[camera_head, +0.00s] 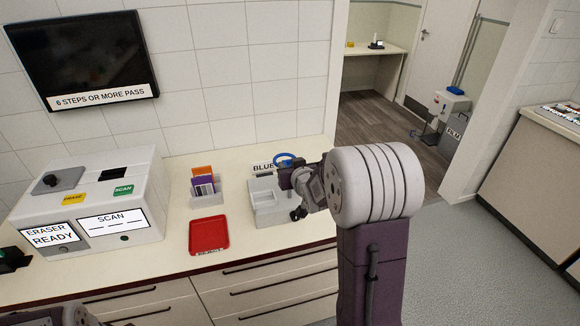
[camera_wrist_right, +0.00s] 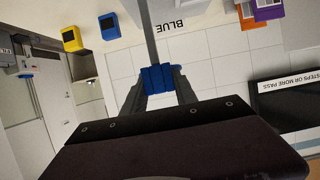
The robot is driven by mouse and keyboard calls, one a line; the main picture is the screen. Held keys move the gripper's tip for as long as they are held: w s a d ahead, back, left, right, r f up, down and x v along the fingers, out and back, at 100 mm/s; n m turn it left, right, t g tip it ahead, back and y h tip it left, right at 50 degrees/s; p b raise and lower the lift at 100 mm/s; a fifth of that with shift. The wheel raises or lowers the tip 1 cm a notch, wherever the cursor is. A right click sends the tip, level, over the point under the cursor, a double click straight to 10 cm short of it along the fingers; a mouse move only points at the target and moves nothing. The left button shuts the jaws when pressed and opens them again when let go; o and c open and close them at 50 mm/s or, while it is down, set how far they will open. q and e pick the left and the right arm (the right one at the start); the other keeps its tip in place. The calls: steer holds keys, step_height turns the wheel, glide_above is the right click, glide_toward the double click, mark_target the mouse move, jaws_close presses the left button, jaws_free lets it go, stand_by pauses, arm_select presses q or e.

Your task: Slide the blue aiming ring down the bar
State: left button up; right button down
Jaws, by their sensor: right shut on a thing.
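The blue aiming ring (camera_head: 284,158) shows in the head view as a blue loop at the top of my right gripper, in front of the wall by the label "BLUE". In the right wrist view its blue block (camera_wrist_right: 160,78) sits on a straight grey bar (camera_wrist_right: 150,35). My right gripper (camera_wrist_right: 160,86) is shut on this block, with a dark finger on each side. In the head view my right gripper (camera_head: 287,180) is over the grey holder (camera_head: 268,205), and the arm hides part of it. My left gripper cannot be made out.
A red tray (camera_head: 209,236) and a card holder (camera_head: 206,188) stand left of the grey holder. A white eraser machine (camera_head: 95,205) reading "READY" is further left. The front counter strip is clear. Small blue and yellow blocks (camera_wrist_right: 72,38) show in the wrist view.

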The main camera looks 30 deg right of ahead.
mark_target(290, 192)
steer(key=shift+f+b, duration=4.95)
steer(key=shift+f, duration=0.35)
steer(key=c, duration=0.9)
jaws_free()
steer(key=v, duration=0.9)
steer(key=shift+p, duration=0.35)
